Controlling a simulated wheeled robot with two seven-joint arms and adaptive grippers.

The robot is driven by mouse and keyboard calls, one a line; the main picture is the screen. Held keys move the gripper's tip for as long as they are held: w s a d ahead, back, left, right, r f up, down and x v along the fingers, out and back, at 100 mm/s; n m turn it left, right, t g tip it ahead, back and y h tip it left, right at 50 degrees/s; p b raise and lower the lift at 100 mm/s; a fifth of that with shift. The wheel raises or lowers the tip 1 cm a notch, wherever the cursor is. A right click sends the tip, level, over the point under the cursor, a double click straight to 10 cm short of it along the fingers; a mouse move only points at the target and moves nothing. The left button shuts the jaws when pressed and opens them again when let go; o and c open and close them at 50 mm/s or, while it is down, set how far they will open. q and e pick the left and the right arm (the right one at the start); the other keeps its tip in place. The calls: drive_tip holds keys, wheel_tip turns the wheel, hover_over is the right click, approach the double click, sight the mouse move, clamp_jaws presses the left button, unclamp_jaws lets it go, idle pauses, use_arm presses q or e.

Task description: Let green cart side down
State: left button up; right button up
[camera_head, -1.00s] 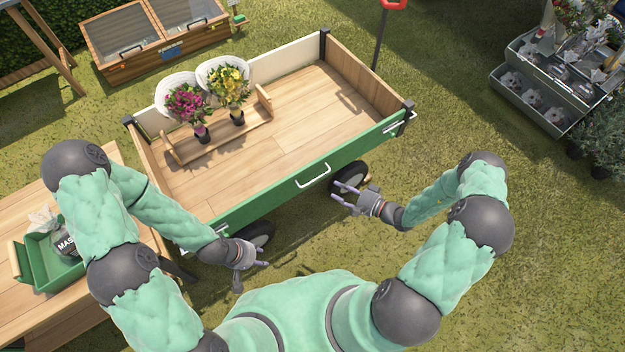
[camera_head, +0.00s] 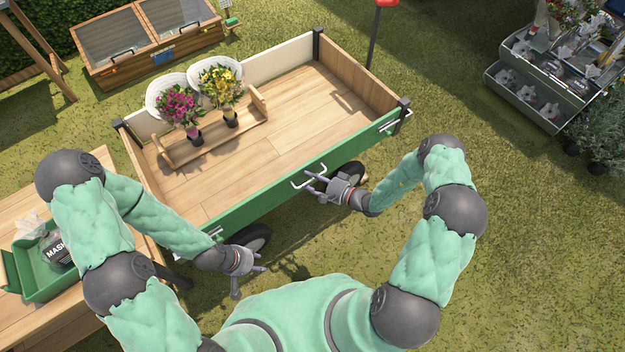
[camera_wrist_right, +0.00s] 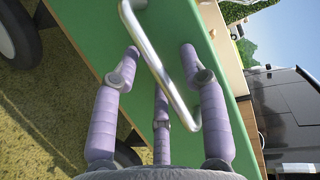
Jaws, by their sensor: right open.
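The green cart side (camera_head: 270,191) stands upright along the near edge of the cart, and it fills much of the right wrist view (camera_wrist_right: 88,22). Its metal handle (camera_head: 297,185) also shows in the right wrist view (camera_wrist_right: 150,52), running between the fingers of my right gripper. My right gripper (camera_head: 318,186) is open at the handle, with its fingers around it but not closed; its fingers show in the right wrist view (camera_wrist_right: 160,68). My left gripper (camera_head: 251,279) is empty near the cart's near left wheel, and its fingers look spread.
The wooden cart bed (camera_head: 290,120) holds a wooden rack (camera_head: 215,134) with two flower bouquets. A wooden table (camera_head: 40,310) with a green crate (camera_head: 50,283) stands at left. A planter stand (camera_head: 530,85) is at far right.

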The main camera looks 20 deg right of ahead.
clamp_jaws()
drive_tip(key=shift+s+f, duration=0.1)
